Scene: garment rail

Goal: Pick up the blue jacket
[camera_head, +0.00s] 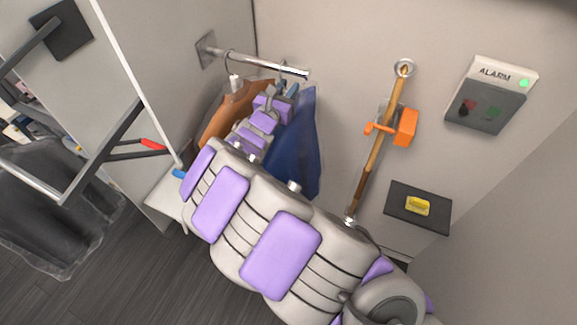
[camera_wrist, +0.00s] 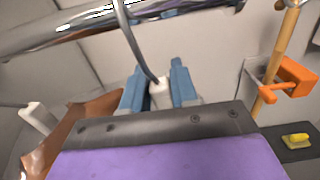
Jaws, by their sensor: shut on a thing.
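The blue jacket (camera_head: 300,140) hangs under the metal rail (camera_head: 270,64) in the head view, partly hidden behind my arm. In the wrist view, my gripper (camera_wrist: 157,92) has its two blue fingers on either side of the white neck of a hanger (camera_wrist: 159,90), shut on it. The hanger's grey hook runs up to the rail (camera_wrist: 190,18) in that view. In the head view my gripper (camera_head: 288,90) is at the top of the blue jacket, just below the rail's free end. The jacket's cloth is hidden in the wrist view.
A brown garment (camera_head: 228,112) hangs left of the blue jacket, close by. A wooden pole with an orange clamp (camera_head: 405,127) stands on the wall to the right. An alarm box (camera_head: 487,105) and a black panel with a yellow button (camera_head: 418,206) are further right.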

